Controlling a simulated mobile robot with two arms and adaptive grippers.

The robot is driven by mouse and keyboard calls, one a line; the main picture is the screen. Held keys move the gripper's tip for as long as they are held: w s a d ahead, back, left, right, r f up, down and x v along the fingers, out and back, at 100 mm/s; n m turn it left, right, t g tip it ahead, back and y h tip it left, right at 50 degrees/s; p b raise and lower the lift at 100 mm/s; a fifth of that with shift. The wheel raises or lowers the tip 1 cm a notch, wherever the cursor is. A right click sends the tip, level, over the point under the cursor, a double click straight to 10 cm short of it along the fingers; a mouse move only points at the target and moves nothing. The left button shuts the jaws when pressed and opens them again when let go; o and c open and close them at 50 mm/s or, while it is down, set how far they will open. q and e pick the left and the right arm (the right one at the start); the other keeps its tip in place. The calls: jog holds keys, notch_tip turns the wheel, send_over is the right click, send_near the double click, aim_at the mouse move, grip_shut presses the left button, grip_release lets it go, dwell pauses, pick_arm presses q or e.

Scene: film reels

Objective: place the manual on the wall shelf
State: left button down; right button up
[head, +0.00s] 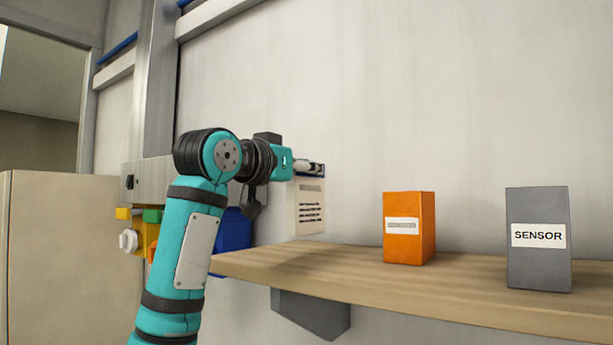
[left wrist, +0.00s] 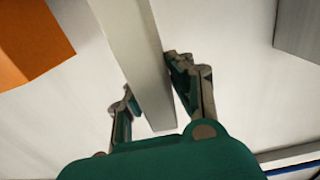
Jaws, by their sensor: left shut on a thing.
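The manual (head: 311,208) is a cream booklet with dark printed lines on its face and a dark blue top edge. My left gripper (head: 308,167) is shut on its top edge, and the manual hangs upright below the fingers. In the left wrist view the manual (left wrist: 138,60) is a pale slab seen edge-on between the fingers (left wrist: 150,82). The wooden wall shelf (head: 390,283) runs to the right, and the manual's lower edge is at its left end. I cannot tell if it touches the board. My right gripper is not in view.
An orange box (head: 409,229) and a grey box labelled SENSOR (head: 538,265) stand on the shelf. Bare board lies left of the orange box and between the boxes. A panel with coloured parts (head: 152,215) is left of the shelf.

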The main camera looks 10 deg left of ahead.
aim_at(305, 190)
pick_arm(q)
notch_tip(305, 190, down, 2)
jog(key=shift+s+a+f+p, duration=0.1)
jog(key=shift+s+p, duration=0.05)
jog(key=shift+p, duration=0.55)
jog(key=shift+f, duration=0.8)
jog(key=c, duration=1.2)
grip_release()
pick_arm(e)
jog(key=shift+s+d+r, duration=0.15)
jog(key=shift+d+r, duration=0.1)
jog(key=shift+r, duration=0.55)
